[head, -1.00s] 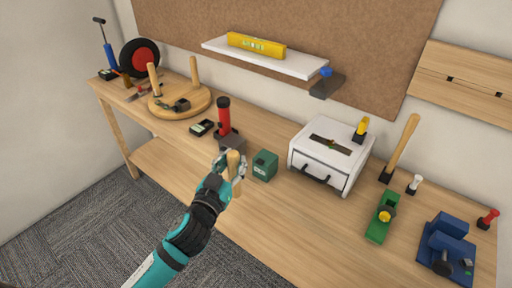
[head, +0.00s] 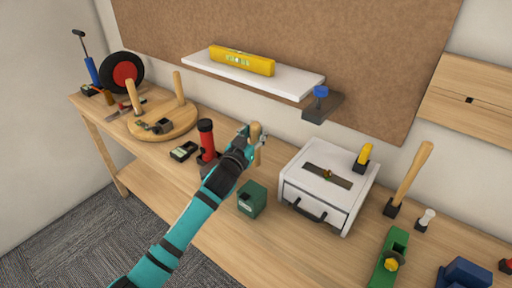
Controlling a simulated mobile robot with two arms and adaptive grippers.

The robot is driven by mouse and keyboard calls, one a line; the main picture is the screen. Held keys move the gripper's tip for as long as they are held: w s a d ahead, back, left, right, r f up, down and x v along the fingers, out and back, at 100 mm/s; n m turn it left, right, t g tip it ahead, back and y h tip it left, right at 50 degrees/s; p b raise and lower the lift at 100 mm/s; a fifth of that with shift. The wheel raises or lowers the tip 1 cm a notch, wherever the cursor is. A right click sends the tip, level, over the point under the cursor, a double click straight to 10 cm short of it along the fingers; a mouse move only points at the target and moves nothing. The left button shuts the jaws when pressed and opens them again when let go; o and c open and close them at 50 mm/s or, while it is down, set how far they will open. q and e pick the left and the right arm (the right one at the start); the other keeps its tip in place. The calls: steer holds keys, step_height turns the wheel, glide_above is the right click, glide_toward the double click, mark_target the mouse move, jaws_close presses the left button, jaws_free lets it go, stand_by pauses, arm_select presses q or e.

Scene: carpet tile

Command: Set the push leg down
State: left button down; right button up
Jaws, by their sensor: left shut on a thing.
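My left gripper (head: 248,144) is shut on a light wooden leg (head: 256,133), the push leg. It holds the leg roughly upright above the workbench (head: 232,225), behind the green box and left of the white drawer box. The gripper hides part of the leg, and I cannot tell how far its lower end is from the bench top. A round wooden seat (head: 176,126) lies on the bench at the left with two similar legs standing up from it. My right gripper is not in view.
A white drawer box (head: 330,177) is to the right. A white shelf (head: 290,80) with a yellow level (head: 241,61) and a dark bracket (head: 322,106) hang above.

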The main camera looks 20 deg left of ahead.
arm_select(q)
steer(key=shift+f, duration=0.4)
step_height(320, 180, down, 3)
steer(key=shift+w+f, duration=0.1)
steer(key=shift+f, duration=0.4)
steer(key=c, duration=1)
jaws_free()
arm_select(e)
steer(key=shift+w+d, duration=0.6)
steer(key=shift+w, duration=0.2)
arm_select(q)
steer(key=shift+r, duration=0.2)
